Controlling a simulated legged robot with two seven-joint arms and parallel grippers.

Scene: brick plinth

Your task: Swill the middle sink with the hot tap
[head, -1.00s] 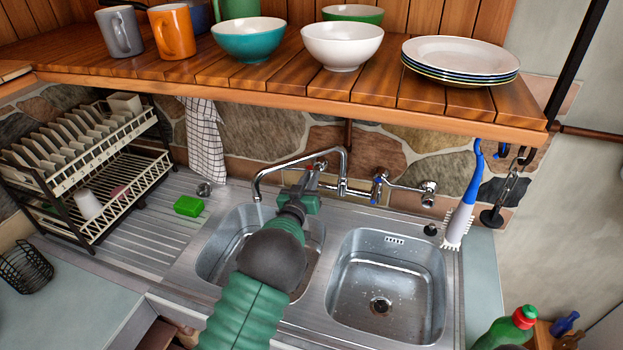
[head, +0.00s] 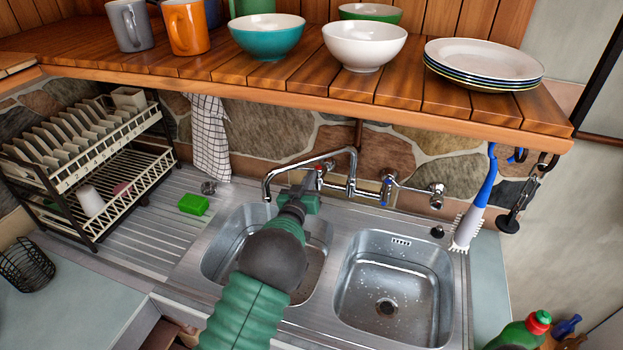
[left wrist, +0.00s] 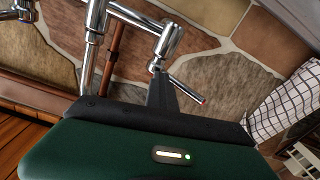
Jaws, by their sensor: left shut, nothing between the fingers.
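Two steel basins show, a left one (head: 222,262) and a right one (head: 392,310). My left arm hides much of the left basin. The chrome spout (head: 310,162) reaches left, its end over the left basin's back edge. No stream of water shows from it. The red-marked tap (head: 321,169) is on the wall fitting; its red-tipped lever shows in the left wrist view (left wrist: 188,88). My left gripper (head: 309,180) is shut and empty, its tip right by that tap; I cannot tell whether they touch. A blue-marked tap (head: 386,190) is further right. My right gripper is not in view.
A wooden shelf (head: 300,98) with bowls, mugs and plates overhangs the taps. A dish rack (head: 115,180) and green sponge (head: 193,204) are on the left. A brush (head: 480,205) hangs at the right. Bottles (head: 522,330) stand lower right.

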